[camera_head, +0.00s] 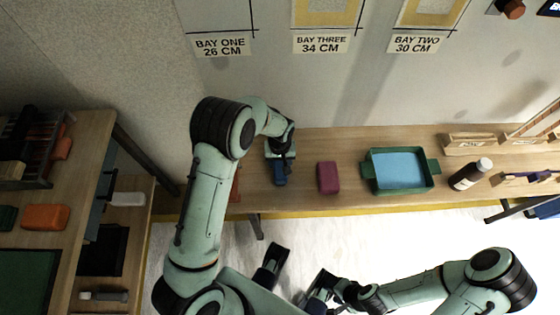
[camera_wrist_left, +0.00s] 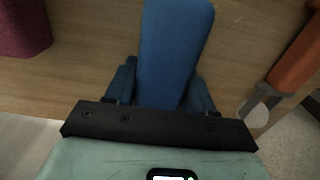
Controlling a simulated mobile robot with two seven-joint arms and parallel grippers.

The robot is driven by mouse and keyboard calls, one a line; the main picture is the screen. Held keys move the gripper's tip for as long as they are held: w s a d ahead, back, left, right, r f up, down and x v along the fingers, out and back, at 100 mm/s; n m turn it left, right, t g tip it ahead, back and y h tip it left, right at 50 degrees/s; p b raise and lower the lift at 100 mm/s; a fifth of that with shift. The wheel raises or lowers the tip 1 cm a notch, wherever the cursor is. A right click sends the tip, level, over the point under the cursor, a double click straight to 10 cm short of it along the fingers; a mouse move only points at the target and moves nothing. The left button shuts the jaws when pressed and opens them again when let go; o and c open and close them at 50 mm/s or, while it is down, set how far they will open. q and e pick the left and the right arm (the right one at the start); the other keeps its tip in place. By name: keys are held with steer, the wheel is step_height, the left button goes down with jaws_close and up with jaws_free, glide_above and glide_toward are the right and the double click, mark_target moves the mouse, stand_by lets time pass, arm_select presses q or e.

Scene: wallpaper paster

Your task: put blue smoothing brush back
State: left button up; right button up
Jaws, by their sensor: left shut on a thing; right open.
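The blue smoothing brush (camera_head: 280,178) is at the wooden shelf below the wall labels, left of a magenta block. My left gripper (camera_head: 279,160) is shut on it. In the left wrist view the blue brush (camera_wrist_left: 175,50) sits between the two dark fingers (camera_wrist_left: 165,95) and points away from the wrist over the wood. Whether the brush touches the shelf I cannot tell. My right gripper (camera_head: 318,286) is low in the head view, open, over the pale floor and away from the shelf.
On the shelf are the magenta block (camera_head: 328,177), a green tray (camera_head: 400,188) with blue contents, a dark bottle (camera_head: 470,175) and wooden holders (camera_head: 475,143). An orange item (camera_wrist_left: 296,50) lies on the brush's other side. A side table (camera_head: 95,150) at left carries a rack and an orange block (camera_head: 45,217).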

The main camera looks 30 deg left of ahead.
arm_select(q)
steer(key=o, duration=1.2)
steer(key=shift+f, duration=0.1)
steer(key=shift+c, duration=0.2)
steer(key=shift+f+b, duration=0.3)
step_height(320, 180, up, 14)
steer(key=p, duration=0.2)
steer(key=shift+s+a+f, duration=0.15)
steer(key=shift+s+a, duration=0.05)
